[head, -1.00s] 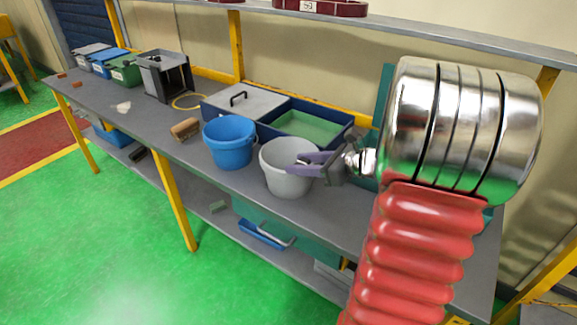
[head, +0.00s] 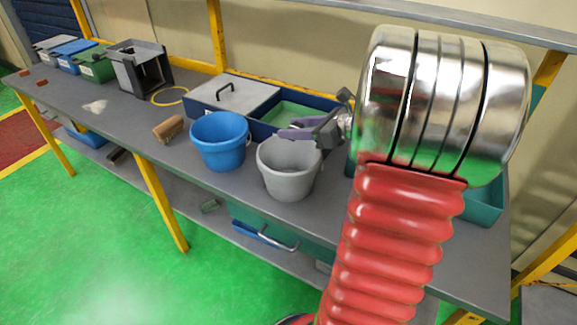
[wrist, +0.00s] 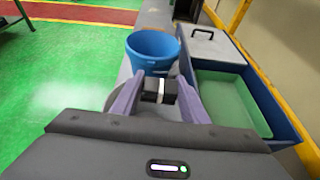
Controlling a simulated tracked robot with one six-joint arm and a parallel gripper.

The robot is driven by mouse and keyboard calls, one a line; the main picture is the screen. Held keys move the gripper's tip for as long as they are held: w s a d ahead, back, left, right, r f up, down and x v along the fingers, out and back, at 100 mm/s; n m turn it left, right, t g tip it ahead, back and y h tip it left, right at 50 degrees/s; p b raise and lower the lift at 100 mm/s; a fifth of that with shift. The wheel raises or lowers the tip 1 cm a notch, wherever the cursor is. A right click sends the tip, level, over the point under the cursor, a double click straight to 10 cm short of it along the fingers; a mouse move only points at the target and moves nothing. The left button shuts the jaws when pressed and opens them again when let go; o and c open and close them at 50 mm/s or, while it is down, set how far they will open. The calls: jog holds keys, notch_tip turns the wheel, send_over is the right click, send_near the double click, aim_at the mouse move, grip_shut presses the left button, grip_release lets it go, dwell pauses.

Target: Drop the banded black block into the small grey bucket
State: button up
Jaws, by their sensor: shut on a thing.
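The banded black block (wrist: 159,90), with a pale band, is held between the purple fingers of my gripper (wrist: 158,92) in the wrist view. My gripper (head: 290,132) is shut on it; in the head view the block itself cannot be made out. The small grey bucket (head: 288,176) stands on the bench in the head view, and my gripper is above its rim. In the wrist view the grey bucket (wrist: 119,99) shows below the fingers, partly hidden by them and by my gripper body.
A blue bucket (head: 220,146) stands left of the grey one. Behind are a dark blue tray with a green inside (head: 288,116) and a grey lidded box (head: 232,97). A brown brush-like block (head: 169,128) lies left. A teal bin (head: 484,205) is at the right.

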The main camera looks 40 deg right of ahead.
jog(key=shift+s+d+f, duration=0.1)
jog(key=shift+f, duration=2.95)
jog(key=o, duration=1.1)
jog(key=v, duration=1.4)
jog(key=shift+f, duration=0.1)
